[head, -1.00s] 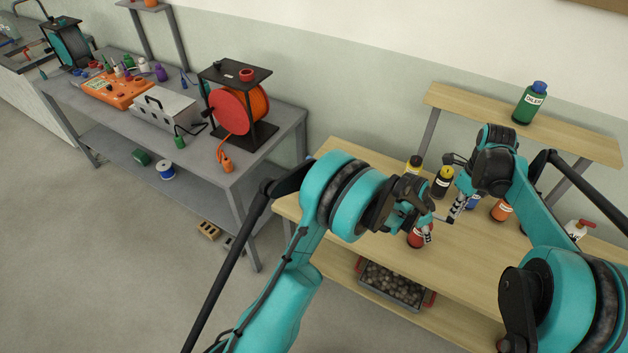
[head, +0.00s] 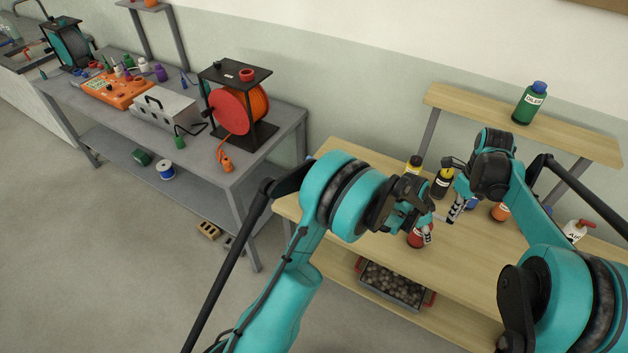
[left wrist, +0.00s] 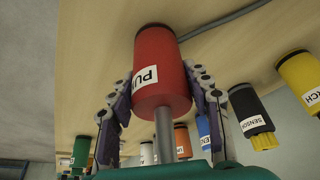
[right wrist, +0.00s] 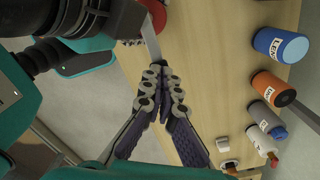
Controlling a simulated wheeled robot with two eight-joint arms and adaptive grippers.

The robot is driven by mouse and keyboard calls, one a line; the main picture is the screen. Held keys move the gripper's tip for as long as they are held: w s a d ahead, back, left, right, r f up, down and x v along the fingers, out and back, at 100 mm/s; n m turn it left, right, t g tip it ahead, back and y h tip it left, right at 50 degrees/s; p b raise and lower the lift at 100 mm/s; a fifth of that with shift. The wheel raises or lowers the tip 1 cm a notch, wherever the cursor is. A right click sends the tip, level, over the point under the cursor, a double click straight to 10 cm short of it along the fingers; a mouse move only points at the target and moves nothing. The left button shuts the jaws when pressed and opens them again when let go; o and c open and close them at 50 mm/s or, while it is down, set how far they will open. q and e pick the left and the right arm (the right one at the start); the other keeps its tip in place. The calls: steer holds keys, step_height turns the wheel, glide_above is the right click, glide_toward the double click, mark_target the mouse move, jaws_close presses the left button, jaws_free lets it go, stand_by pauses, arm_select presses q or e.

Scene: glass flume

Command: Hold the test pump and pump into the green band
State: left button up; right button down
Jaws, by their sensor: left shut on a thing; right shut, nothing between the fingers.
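The red test pump (head: 414,240) stands on the wooden bench, partly hidden by my left gripper (head: 426,232). In the left wrist view the red body (left wrist: 160,65), with a partly readable white label, sits between the left fingers, which are shut on it. A grey rod (left wrist: 163,132) shows at its near end. My right gripper (head: 452,214) is shut and empty, just right of the pump. In the right wrist view its closed fingertips (right wrist: 161,80) are at the end of a grey bar (right wrist: 151,42) extending from the pump; contact is unclear. No green band is discernible.
A black bottle (head: 443,184), a yellow bottle (head: 413,166) and an orange container (head: 501,211) stand close behind the grippers. A green bottle (head: 529,103) stands on the raised shelf. A stone-filled tray (head: 394,287) sits below. The bench front right is clear.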

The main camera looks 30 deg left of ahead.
steer(key=shift+f, duration=1.2)
steer(key=shift+r, duration=1.8)
steer(key=shift+f, duration=0.1)
steer(key=shift+f, duration=1.75)
steer(key=shift+r, duration=1.9)
step_height(320, 180, up, 7)
